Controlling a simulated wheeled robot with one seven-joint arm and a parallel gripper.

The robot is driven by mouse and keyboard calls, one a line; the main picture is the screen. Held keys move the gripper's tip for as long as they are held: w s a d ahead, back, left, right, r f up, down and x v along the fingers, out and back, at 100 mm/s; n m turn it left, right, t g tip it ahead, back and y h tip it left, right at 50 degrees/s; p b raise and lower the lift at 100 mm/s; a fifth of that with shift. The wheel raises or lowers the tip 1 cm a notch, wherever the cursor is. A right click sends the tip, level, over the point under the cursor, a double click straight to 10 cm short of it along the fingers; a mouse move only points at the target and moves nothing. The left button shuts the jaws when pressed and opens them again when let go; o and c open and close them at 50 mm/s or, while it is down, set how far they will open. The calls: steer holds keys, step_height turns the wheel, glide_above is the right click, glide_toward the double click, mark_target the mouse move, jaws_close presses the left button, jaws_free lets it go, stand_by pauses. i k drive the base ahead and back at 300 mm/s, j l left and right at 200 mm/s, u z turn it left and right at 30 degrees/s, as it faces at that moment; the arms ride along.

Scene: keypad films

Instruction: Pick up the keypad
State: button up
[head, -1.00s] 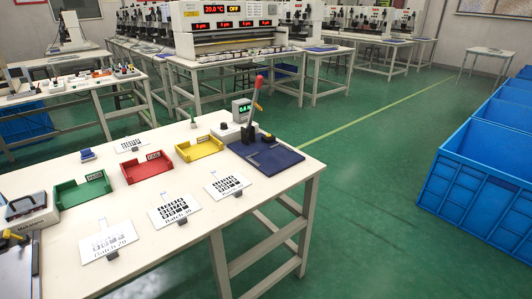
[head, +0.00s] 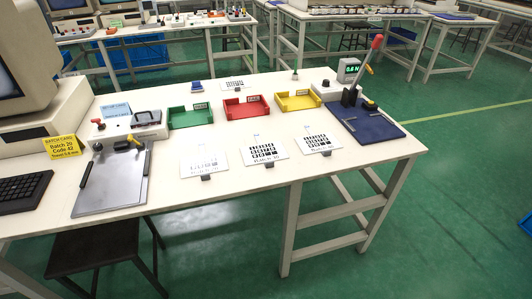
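Three flat keypad sheets lie in a row along the front of the white table. The left keypad (head: 204,164) has faint pale grey keys. The middle keypad (head: 262,152) and the right keypad (head: 318,143) have dark printed keys. Each has a small grey clip or tab at its front edge. Another small sheet with dark keys (head: 233,85) lies at the back of the table, behind the trays. I cannot tell which one is meant. My gripper is not in view.
Green (head: 190,117), red (head: 246,107) and yellow (head: 299,101) trays stand behind the sheets. At left are a metal plate (head: 112,185), a keyboard (head: 22,193), a yellow batch card (head: 62,146) and a stool (head: 97,245).

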mark_target(266, 154)
steer(key=i+u, duration=0.15)
steer(key=u, duration=0.8)
steer(key=i+l+u, duration=0.7)
steer(key=i+l, duration=0.35)
steer(key=l, duration=0.2)
